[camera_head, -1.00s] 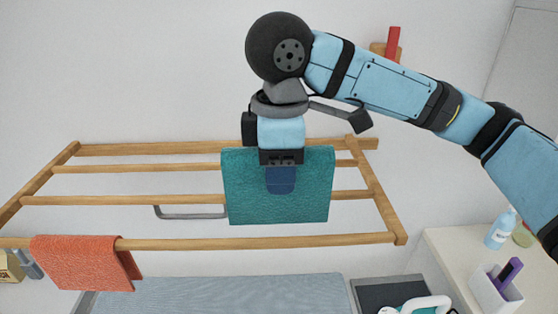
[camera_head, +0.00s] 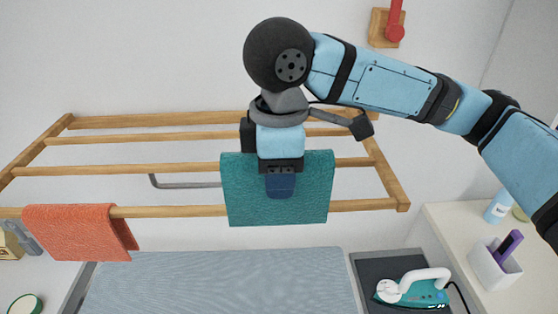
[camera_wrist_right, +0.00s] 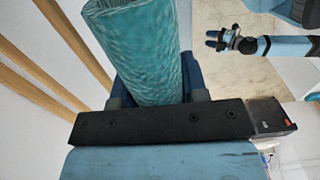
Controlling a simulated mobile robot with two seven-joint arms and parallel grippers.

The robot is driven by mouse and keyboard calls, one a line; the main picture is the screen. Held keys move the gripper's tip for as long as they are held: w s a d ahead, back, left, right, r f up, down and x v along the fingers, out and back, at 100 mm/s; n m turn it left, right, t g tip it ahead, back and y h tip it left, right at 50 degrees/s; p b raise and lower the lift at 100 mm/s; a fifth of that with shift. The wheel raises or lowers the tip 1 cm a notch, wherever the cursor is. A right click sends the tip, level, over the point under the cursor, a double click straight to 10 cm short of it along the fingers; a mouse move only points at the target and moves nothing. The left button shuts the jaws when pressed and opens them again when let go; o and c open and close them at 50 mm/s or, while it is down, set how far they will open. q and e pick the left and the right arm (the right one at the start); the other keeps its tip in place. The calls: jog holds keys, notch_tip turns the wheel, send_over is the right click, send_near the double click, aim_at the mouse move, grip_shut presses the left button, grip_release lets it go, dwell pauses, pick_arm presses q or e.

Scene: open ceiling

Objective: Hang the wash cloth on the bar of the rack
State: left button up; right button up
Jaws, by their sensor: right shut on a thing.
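The teal wash cloth (camera_head: 277,210) hangs from my right gripper (camera_head: 281,178), which is shut on its upper middle. It also fills the upper middle of the right wrist view (camera_wrist_right: 140,50), folded over. The wooden rack (camera_head: 390,185) has several long bars. In the head view the cloth covers part of the front bar (camera_head: 170,211), its lower edge a little below the bar's line. I cannot tell whether they touch. My left gripper (camera_wrist_right: 222,39) shows small at the upper right of the wrist view, away from the cloth; its jaw opening is unclear.
An orange cloth (camera_head: 75,232) hangs over the front bar's left end. Below is a grey-blue padded surface (camera_head: 220,280) with a teal iron (camera_head: 425,292) at its right. A white counter at right holds a white cup (camera_head: 492,264). The bar right of the teal cloth is bare.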

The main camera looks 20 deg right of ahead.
aim_at(279, 215)
jog(key=shift+f, duration=0.85)
jog(key=shift+f+b, duration=0.75)
jog(key=shift+f, duration=1.25)
jog(key=shift+f+b, duration=0.4)
jog(key=shift+f, duration=1.15)
jog(key=o, duration=1)
